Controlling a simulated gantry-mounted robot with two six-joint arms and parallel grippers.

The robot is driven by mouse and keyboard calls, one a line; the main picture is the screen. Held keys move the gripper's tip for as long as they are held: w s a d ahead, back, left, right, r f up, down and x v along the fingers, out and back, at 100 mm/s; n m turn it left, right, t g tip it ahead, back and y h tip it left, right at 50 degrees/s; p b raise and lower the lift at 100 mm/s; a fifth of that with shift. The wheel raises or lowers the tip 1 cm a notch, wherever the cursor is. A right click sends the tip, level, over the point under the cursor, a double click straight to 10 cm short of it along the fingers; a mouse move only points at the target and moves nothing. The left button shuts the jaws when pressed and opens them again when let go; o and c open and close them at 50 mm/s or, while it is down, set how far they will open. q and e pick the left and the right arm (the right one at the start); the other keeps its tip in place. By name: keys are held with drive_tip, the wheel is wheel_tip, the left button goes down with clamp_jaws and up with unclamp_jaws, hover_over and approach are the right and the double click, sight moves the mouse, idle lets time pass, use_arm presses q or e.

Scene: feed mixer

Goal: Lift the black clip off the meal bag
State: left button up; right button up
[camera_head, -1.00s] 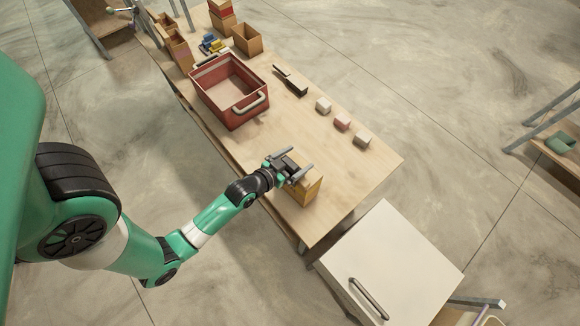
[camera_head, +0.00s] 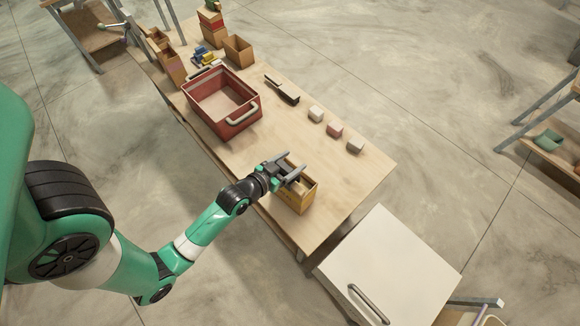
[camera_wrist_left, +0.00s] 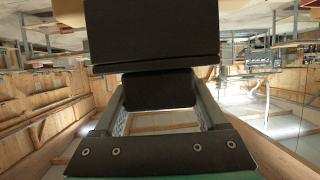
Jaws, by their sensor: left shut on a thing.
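The meal bag (camera_head: 303,201) is a tan, box-shaped bag near the front end of the wooden table, standing upright with its top open. My left gripper (camera_head: 283,170) is at the bag's upper left edge and overlaps it in the head view. In the left wrist view the black clip (camera_wrist_left: 155,35) is large and close, its narrower part between my left gripper's fingers (camera_wrist_left: 160,95). The gripper is shut on the clip. Any gap between clip and bag is hard to judge. My right gripper is out of view.
A red crate (camera_head: 207,116) with light handles stands left of the table's middle. A dark brush (camera_head: 283,90) and small blocks (camera_head: 335,130) lie to its right. Open tan boxes (camera_head: 238,50) stand at the far end. A white cabinet (camera_head: 385,265) is beyond the table's near end.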

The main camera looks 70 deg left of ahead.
use_arm(q)
wheel_tip(320, 180, up, 11)
drive_tip(key=p, duration=0.6)
idle(0.4)
